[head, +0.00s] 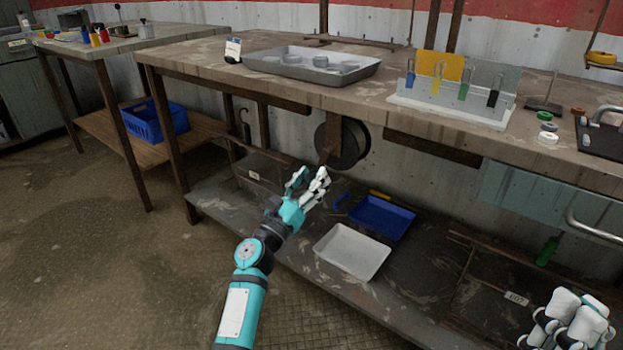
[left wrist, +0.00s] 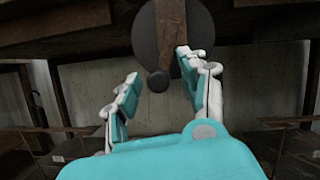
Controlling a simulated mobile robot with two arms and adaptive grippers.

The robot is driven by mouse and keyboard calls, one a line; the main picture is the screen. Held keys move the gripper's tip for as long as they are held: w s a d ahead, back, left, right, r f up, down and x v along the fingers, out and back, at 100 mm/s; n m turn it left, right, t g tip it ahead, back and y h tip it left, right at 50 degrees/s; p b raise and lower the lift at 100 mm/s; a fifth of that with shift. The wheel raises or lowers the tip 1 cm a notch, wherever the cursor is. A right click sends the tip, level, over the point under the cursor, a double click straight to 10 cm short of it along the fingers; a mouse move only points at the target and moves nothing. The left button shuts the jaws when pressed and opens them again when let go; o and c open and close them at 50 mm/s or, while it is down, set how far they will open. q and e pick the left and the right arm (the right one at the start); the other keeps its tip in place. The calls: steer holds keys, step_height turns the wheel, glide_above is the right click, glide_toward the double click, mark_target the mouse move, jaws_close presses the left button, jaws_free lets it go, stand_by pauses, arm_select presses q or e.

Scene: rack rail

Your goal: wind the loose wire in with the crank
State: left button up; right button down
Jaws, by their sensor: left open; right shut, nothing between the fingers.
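A dark round reel (head: 350,147) hangs under the workbench, behind a rusty brown bracket (head: 329,137). In the left wrist view the reel (left wrist: 204,48) and the bracket (left wrist: 171,30) are straight ahead. A small dark round knob (left wrist: 158,82), which looks like the crank's handle, shows at the reel's lower edge, between my left fingers in the picture. My left gripper (head: 307,179) is open and empty, below and in front of the reel; no contact shows. I cannot make out the loose wire. My right gripper (head: 572,318) is shut and empty at the lower right.
The workbench (head: 210,56) overhangs the reel. Its lower shelf holds a white tray (head: 352,251) and a blue tray (head: 381,217). On top are a metal tray (head: 312,66) and a rack with coloured clips (head: 452,108). Bare floor lies at the left.

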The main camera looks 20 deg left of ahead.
arm_select(q)
steer(key=shift+w+r, duration=0.15)
steer(key=shift+w, duration=0.05)
jaws_close()
stand_by(0.3)
